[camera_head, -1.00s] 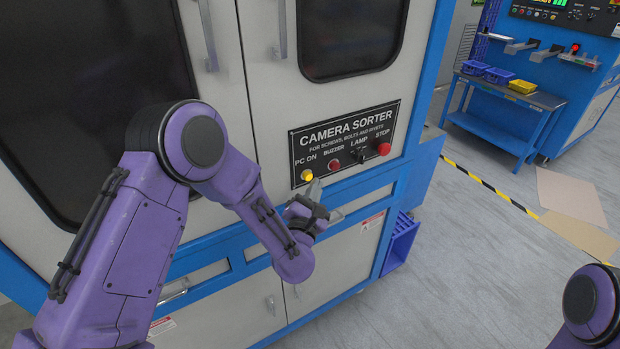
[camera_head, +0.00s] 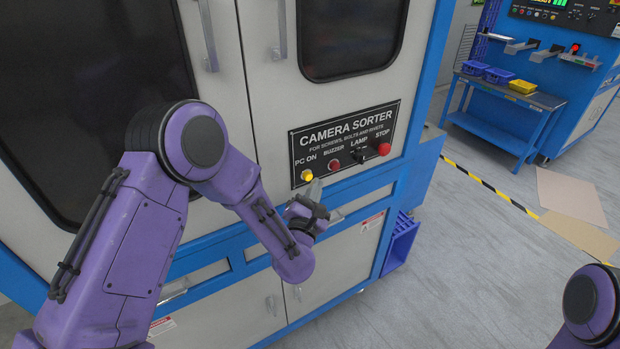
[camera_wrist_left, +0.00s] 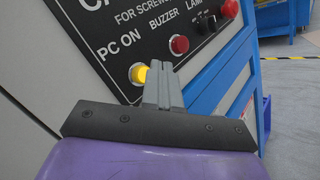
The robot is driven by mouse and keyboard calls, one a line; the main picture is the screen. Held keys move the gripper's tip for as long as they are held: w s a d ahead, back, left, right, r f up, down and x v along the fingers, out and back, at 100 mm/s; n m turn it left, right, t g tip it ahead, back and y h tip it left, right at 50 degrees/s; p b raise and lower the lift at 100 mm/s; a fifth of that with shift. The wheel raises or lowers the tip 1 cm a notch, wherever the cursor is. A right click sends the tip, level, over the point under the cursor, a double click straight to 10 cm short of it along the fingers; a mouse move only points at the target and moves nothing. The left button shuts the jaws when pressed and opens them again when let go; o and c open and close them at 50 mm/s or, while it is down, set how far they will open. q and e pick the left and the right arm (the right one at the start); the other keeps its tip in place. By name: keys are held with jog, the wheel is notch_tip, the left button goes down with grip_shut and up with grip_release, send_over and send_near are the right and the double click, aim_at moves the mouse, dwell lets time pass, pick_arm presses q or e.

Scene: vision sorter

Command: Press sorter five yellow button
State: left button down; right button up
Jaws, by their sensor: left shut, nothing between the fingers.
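The yellow button (camera_head: 307,175) sits under the "PC ON" label on the black camera sorter panel (camera_head: 344,143). It also shows in the left wrist view (camera_wrist_left: 138,74), partly covered on its right side by my fingers. My left gripper (camera_head: 315,187) is shut and empty, with its fingertips just below and right of the button. In the left wrist view the shut fingertips (camera_wrist_left: 159,68) overlap the button's right edge. I cannot tell whether they touch it. My right gripper is out of view.
A red buzzer button (camera_head: 335,165), a black lamp knob (camera_head: 358,156) and a red stop button (camera_head: 384,149) sit right of the yellow one. A blue crate (camera_head: 401,243) is at the cabinet's lower right. A blue table (camera_head: 510,95) stands farther back.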

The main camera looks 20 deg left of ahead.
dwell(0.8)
pick_arm(q)
jog(key=shift+w+a, duration=0.3)
jog(key=shift+a, duration=0.1)
jog(key=shift+w+a, duration=0.25)
jog(key=shift+a, duration=0.05)
dwell(0.7)
jog(key=shift+d+b, duration=0.1)
jog(key=shift+b, duration=0.2)
jog(key=shift+s+d, duration=0.5)
jog(key=shift+d, duration=0.1)
jog(key=s+d, duration=0.1)
jog(key=d, duration=0.1)
jog(key=s+d+b, duration=0.1)
jog(key=s+d, duration=0.1)
jog(key=shift+b, duration=0.3)
